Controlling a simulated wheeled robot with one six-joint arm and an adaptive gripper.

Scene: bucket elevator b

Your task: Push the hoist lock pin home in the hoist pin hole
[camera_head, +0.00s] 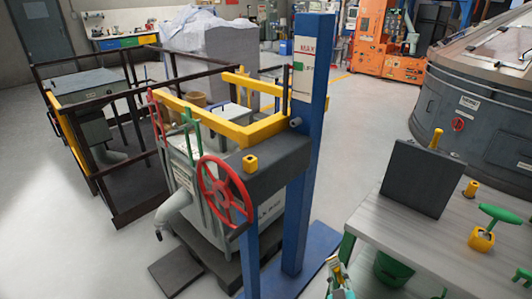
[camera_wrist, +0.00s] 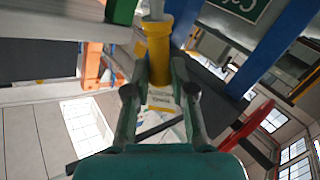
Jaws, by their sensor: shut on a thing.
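The hoist lock pin, with a yellow cylindrical head and a grey shaft, shows in the wrist view (camera_wrist: 158,50). My gripper (camera_wrist: 158,92) is shut on its yellow head, and the shaft runs off the top of that view. In the head view my gripper (camera_head: 340,283) is at the bottom edge, partly cut off, left of the grey table. I cannot make out which opening is the hoist pin hole. My gripper is apart from the crossbeam.
A red handwheel (camera_head: 224,188) and yellow rails (camera_head: 195,110) sit by the hoist. The grey table (camera_head: 430,235) at right holds a dark upright panel (camera_head: 423,178), a yellow knob-like piece (camera_head: 472,188) and a green T-handle in a yellow block (camera_head: 481,239). Floor at left is open.

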